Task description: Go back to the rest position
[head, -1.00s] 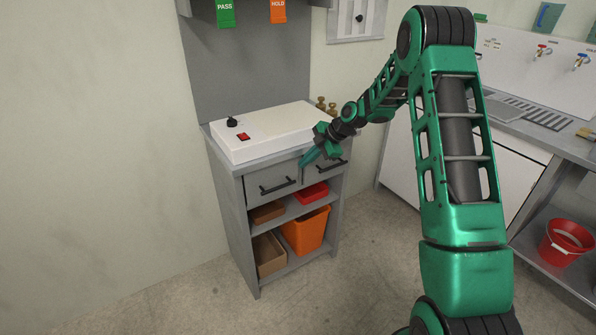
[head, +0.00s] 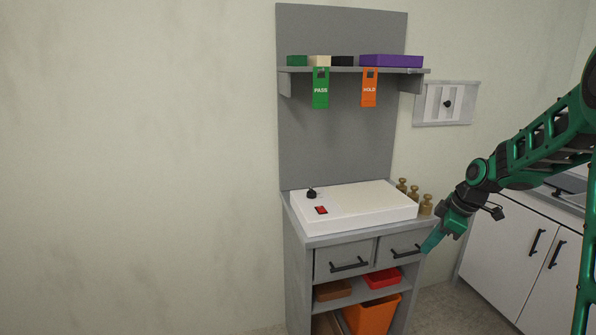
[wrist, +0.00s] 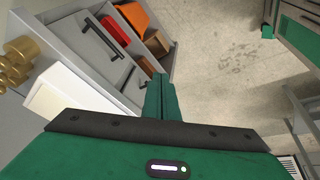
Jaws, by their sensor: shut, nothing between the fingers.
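My gripper (head: 432,241) is at the end of the green arm, in front of the right drawer of the grey cabinet (head: 300,262) in the head view. Its teal fingers are together with nothing between them, and they also show in the wrist view (wrist: 161,98). In the head view the fingertips overlap the right end of the right drawer's front; whether they touch it I cannot tell. Both drawers look shut, each with a black handle (head: 349,264).
A white box with a red switch (head: 355,209) and several brass weights (head: 414,195) stand on the cabinet top. Red (head: 382,280) and orange (head: 371,315) bins sit below. White cupboards (head: 510,260) stand to the right. Open floor shows in the wrist view (wrist: 220,70).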

